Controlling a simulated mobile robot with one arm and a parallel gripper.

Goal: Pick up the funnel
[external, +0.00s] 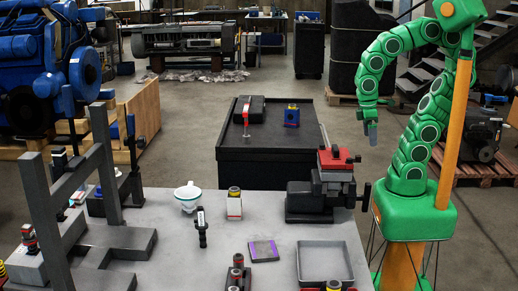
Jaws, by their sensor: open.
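A white funnel-shaped object (187,193) with a wide rim and a dark greenish band stands on the grey workbench (180,262), left of the bench's middle near its far edge. It looks like the funnel; its lower end is hard to make out. My green arm stands at the right, and my gripper (371,130) hangs downward in the air, right of and beyond the bench. It is far from the funnel and holds nothing that I can see. Its fingers are small in this view.
A black vise (322,190) with a red part stands at the bench's far right corner. A small bottle (234,204) and a dark tool (201,228) are close to the funnel. A grey frame (102,170) rises at left. An empty tray (324,262) lies front right.

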